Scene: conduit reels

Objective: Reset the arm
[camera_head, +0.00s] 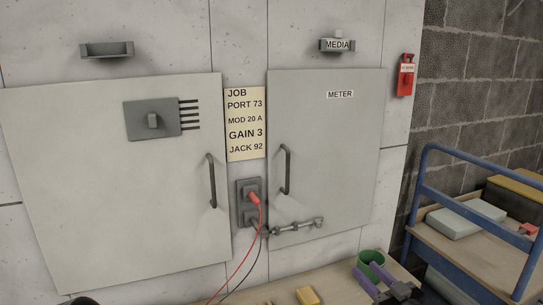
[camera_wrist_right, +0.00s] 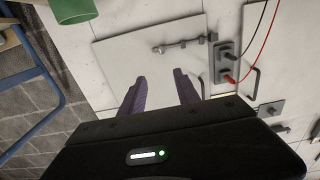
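My right gripper (camera_head: 369,277) is at the bottom right of the head view, in front of the bench by the green cup. In the right wrist view its two purple fingers (camera_wrist_right: 159,78) stand apart with nothing between them. The fingers point toward the right cabinet door (camera_wrist_right: 145,52), with a gap to it. My left gripper does not show clearly; only a small dark shape sits at the bottom left edge of the head view.
Two closed grey cabinet doors, left (camera_head: 110,200) and right (camera_head: 330,150), have handles. A red plug (camera_head: 254,197) with trailing cables sits in the socket plate (camera_head: 242,186) between them. A green cup (camera_head: 369,261) and yellow block (camera_head: 307,296) are on the bench. A blue-railed cart (camera_head: 470,232) stands right.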

